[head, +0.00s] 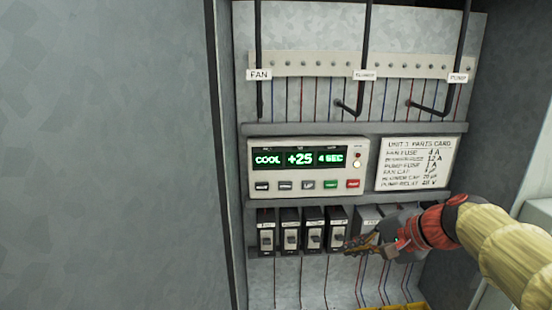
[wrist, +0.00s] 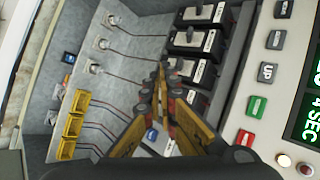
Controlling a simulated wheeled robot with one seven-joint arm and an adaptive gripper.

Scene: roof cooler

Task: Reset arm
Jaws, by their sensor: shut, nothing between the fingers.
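My arm reaches in from the right in the head view. My gripper (head: 352,243) is shut and empty, in front of the row of breakers, by the right end of the black ones. In the wrist view the fingers of my gripper (wrist: 162,72) meet at their tips, pointing toward the black breakers. I cannot tell whether the tips touch a breaker. The black breakers (head: 290,232) stand in a row with their switches showing; they also show in the wrist view (wrist: 195,41). My gripper and wrist partly hide the grey modules (head: 368,216) right of them.
The control unit (head: 308,168) above reads COOL, +25, 4 SEC. A parts card (head: 417,162) is to its right. Black pipes (head: 366,60) cross the upper panel. Yellow sockets (wrist: 74,126) sit low in the cabinet. A grey door or wall (head: 105,150) fills the left.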

